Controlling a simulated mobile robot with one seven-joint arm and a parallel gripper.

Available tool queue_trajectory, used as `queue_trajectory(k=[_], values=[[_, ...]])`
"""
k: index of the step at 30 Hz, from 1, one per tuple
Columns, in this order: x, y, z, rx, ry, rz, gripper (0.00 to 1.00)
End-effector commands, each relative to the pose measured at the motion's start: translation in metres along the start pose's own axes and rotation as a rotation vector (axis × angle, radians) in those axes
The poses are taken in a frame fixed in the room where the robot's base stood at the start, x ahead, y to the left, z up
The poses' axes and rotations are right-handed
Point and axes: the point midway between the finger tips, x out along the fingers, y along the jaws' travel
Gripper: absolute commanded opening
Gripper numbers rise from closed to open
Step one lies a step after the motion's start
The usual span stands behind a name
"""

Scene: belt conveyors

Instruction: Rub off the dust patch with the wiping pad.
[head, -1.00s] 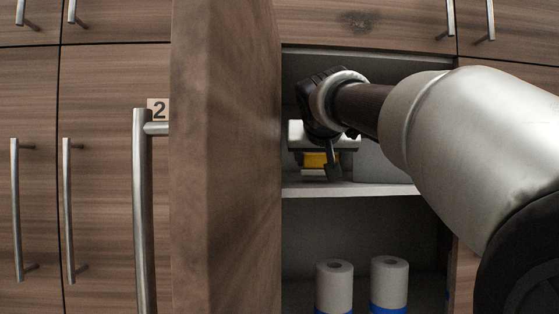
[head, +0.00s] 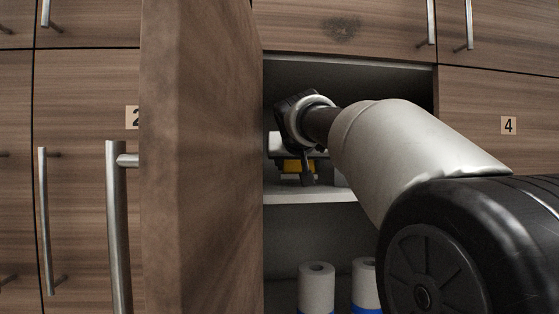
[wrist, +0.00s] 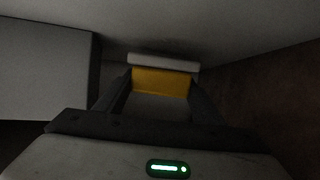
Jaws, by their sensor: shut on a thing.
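The wiping pad (head: 297,166) has a yellow body and a pale base. In the wrist view the pad (wrist: 161,82) sits between the two dark fingers of my gripper (wrist: 160,100), which is shut on it. My gripper (head: 307,172) is inside the open cupboard, with the pad just above or at the shelf (head: 320,196); I cannot tell whether they touch. The dust patch (head: 342,29) is a dark smudge on the wooden front above the cupboard opening, up and right of my gripper. Nothing covers it.
The open cupboard door (head: 200,170) stands left of my arm. White rolls (head: 316,287) stand on the lower level. In the wrist view a pale box (wrist: 45,70) is close on the left and a brown wall is on the right. Handles (head: 431,22) stick out near the patch.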

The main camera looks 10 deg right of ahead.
Motion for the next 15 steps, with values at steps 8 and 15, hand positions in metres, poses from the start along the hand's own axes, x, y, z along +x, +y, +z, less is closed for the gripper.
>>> queue_trajectory(k=[8, 15], values=[[0.016, -0.003, -0.005, 0.001, 0.001, 0.000, 0.44], [0.019, 0.010, -0.003, 0.001, 0.001, 0.001, 0.44]])
